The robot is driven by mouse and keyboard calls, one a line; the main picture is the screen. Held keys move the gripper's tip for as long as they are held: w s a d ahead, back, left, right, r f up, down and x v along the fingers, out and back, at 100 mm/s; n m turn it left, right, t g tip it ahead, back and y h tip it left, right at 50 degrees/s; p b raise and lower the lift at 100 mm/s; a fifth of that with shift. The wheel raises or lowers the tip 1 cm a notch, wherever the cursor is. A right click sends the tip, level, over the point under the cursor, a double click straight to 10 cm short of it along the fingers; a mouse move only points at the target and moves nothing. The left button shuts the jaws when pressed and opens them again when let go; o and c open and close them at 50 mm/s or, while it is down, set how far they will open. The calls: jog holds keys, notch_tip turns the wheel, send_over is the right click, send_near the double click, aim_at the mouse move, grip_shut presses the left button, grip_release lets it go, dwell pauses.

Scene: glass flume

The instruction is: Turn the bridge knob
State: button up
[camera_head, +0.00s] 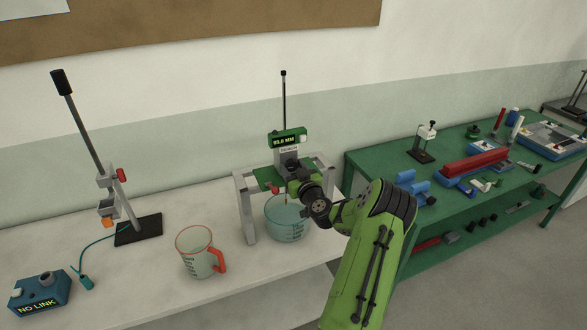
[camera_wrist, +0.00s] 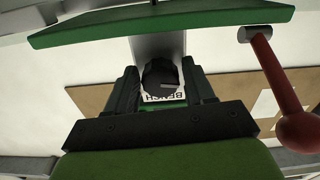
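The bridge (camera_head: 247,215) is a pale frame on the white bench, with a green plate, an upright post and a green display reading about "93.0 MM". My gripper (camera_head: 296,172) is at its front, and my arm hides part of the frame. In the wrist view a black round knob (camera_wrist: 160,76) with a pointer mark lies between the two dark fingertips of my gripper (camera_wrist: 161,80). The fingers stand apart on either side of it, very close. I cannot tell whether they touch it. An inverted label reading "BENCH" (camera_wrist: 163,98) shows by the knob. A red-handled lever (camera_wrist: 285,90) is to the right.
A glass bowl (camera_head: 286,222) stands under the bridge. A measuring jug (camera_head: 198,255) with a red handle, a clamp stand (camera_head: 138,230) and a blue "NO LINK" box (camera_head: 40,294) are left on the bench. A green table (camera_head: 385,160) with tools is at the right.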

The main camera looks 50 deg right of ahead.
jog(key=c, duration=0.7)
jog(key=shift+c, duration=0.2)
jog(key=shift+f+m+b, duration=0.2)
jog(key=shift+m+b, duration=0.85)
jog(key=shift+m, duration=0.05)
jog(key=shift+a+r+m+b, duration=0.1)
jog(key=shift+m+b, duration=0.35)
jog(key=shift+m, duration=0.85)
jog(key=o, duration=1.1)
jog(key=shift+c, duration=0.2)
jog(key=shift+r, duration=0.1)
